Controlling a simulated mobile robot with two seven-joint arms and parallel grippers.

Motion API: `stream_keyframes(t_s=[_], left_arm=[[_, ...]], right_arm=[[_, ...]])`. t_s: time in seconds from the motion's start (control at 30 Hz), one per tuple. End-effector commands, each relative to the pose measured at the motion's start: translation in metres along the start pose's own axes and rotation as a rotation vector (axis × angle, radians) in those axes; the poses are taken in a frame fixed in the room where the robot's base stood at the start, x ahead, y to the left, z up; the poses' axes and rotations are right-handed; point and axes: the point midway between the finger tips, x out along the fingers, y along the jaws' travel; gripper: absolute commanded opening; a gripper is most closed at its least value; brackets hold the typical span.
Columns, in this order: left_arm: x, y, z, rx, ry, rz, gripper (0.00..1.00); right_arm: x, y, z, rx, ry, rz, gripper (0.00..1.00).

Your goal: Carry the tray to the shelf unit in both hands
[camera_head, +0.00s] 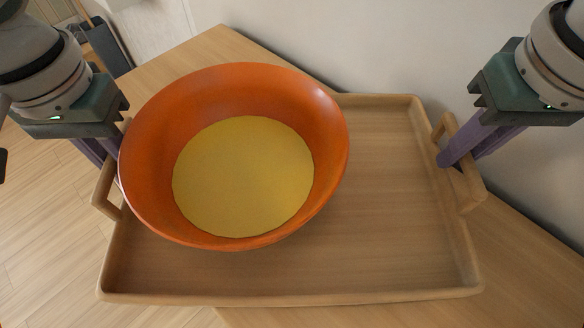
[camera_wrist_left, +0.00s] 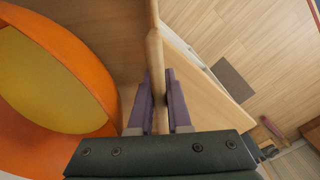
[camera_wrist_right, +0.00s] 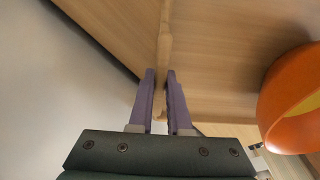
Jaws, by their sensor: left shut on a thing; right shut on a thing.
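The light wooden tray (camera_head: 400,250) fills the middle of the head view, with a raised handle at its left and right ends. A large orange bowl (camera_head: 320,110) with a yellow inside bottom sits on the left part of the tray. My right gripper (camera_head: 447,160) is shut on the right handle; the right wrist view shows its purple fingers (camera_wrist_right: 160,85) on both sides of the tray edge. My left gripper (camera_wrist_left: 158,85) is shut on the left handle in the left wrist view. In the head view the bowl hides the left fingertips.
A wooden surface (camera_head: 530,265) lies below the tray, with edges at the back and right. A pale wall (camera_head: 400,50) stands close behind. Wood-plank floor (camera_head: 40,220) is open at the left. A dark object (camera_head: 103,45) stands at the far left back.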

Motion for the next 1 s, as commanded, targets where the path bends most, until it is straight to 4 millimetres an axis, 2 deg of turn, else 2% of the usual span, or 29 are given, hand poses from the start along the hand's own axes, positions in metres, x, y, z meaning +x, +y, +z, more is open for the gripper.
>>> stream_keyframes(t_s=[0.03,0.37,0.97,1.0], left_arm=[[-0.001,-0.005,-0.001,-0.007,0.001,-0.013,0.0],[0.009,-0.005,-0.001,-0.007,0.002,-0.013,0.0],[0.05,-0.006,-0.002,-0.007,0.002,-0.013,0.0],[0.051,-0.006,-0.001,-0.007,0.0,-0.014,0.17]], right_arm=[[0.0,0.006,-0.001,0.006,0.001,0.017,0.0],[0.01,0.006,0.0,0.006,0.002,0.017,0.0],[0.05,0.006,0.006,0.006,0.002,0.017,0.0],[0.051,0.006,0.007,0.005,-0.001,0.018,0.17]])
